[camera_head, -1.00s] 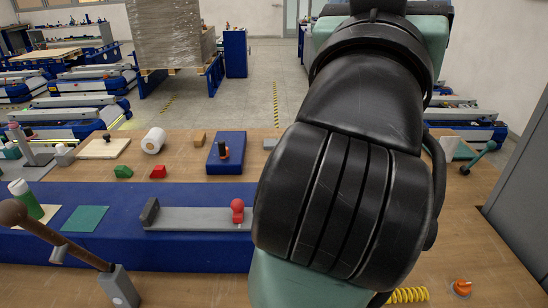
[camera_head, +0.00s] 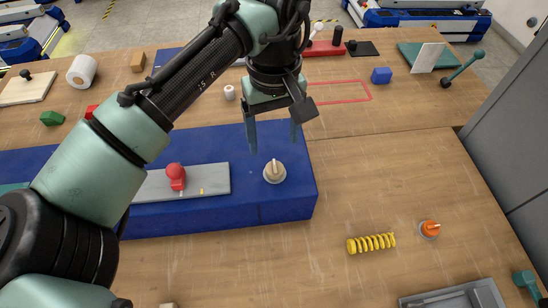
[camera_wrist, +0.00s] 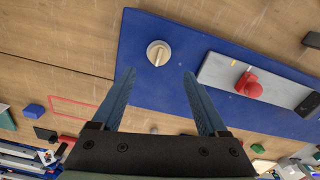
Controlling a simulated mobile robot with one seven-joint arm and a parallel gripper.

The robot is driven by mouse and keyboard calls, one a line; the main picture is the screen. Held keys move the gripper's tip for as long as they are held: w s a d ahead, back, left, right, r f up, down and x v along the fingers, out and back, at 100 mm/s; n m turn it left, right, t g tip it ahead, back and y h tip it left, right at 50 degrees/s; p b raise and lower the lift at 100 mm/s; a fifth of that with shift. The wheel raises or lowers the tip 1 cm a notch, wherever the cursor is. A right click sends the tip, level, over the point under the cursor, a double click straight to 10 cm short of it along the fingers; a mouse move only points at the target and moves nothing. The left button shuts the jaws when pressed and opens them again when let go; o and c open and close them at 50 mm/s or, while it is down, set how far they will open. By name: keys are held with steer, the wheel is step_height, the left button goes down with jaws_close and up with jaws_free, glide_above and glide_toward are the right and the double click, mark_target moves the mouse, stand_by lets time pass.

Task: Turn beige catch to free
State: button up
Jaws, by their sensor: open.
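The beige catch (camera_head: 274,171) is a round knob with a raised grip bar on a pale disc, set near the right end of the blue block (camera_head: 285,205). In the wrist view the catch (camera_wrist: 158,53) lies ahead of and between my two fingers, its bar slightly tilted. My gripper (camera_head: 273,150) is open and empty, pointing down above and just behind the catch, apart from it. The fingers show in the wrist view (camera_wrist: 155,72) spread wide. Any markings around the catch are too small to read.
A grey slide plate with a red knob (camera_head: 176,176) sits left of the catch on the block. A yellow spring (camera_head: 371,243), an orange knob (camera_head: 429,229) and a grey tray (camera_head: 455,297) are at the right. The bench right of the block is mostly clear.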

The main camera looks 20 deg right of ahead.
mark_target(274, 165)
step_height(274, 165, down, 9)
steer(key=shift+w+d+r+p, duration=0.1)
steer(key=shift+r+p, duration=0.05)
steer(key=shift+p, duration=0.3)
jaws_close()
